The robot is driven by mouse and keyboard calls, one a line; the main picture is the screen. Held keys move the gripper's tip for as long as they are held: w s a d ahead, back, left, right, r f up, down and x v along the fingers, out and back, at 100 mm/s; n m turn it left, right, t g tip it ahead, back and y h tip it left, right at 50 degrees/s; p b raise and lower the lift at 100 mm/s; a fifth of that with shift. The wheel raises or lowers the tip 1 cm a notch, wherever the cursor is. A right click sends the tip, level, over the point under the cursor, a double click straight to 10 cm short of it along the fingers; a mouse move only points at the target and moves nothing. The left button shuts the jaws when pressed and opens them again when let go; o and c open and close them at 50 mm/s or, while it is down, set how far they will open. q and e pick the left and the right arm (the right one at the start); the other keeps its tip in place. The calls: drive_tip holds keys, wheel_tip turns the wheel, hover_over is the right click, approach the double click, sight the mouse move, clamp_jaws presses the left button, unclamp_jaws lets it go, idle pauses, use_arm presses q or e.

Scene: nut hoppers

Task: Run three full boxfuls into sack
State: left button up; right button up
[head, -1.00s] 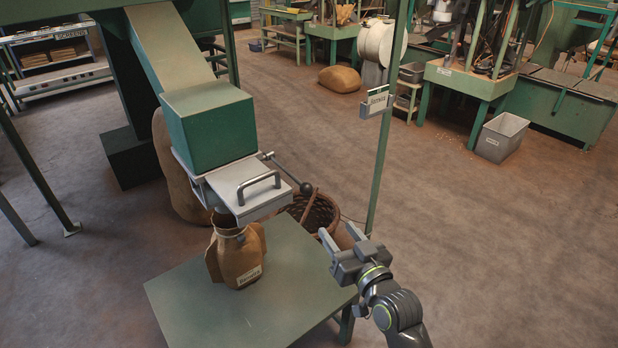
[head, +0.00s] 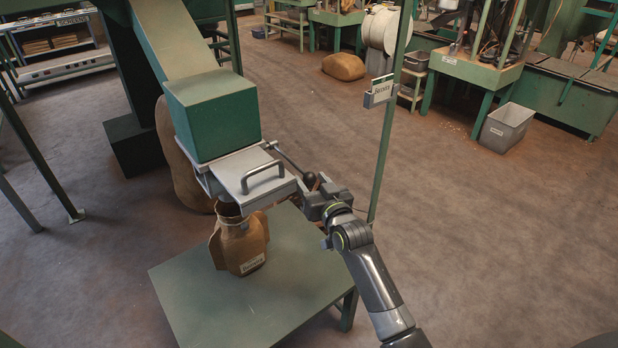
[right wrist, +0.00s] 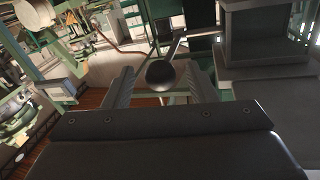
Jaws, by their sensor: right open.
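The small brown sack (head: 240,243) stands upright on the green table, its open mouth under the metal measuring box (head: 258,178) of the green hopper (head: 212,118). The box has a grey handle on its front plate. A lever with a dark ball knob (head: 310,180) sticks out from the box's right side. My right gripper (head: 310,197) is open at the knob. In the right wrist view the knob (right wrist: 160,74) shows between the two open fingers, with the lever rod running away behind it. My left gripper is not in view.
The green table (head: 300,265) has bare room right of the sack. A green post (head: 389,140) with a label holder (head: 380,92) stands behind my right arm. A large full sack (head: 183,155) stands behind the hopper. Open floor lies to the right.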

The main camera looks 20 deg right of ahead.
drive_tip(key=shift+w+a, duration=0.1)
drive_tip(key=shift+w, duration=0.95)
drive_tip(key=shift+c, duration=0.3)
clamp_jaws()
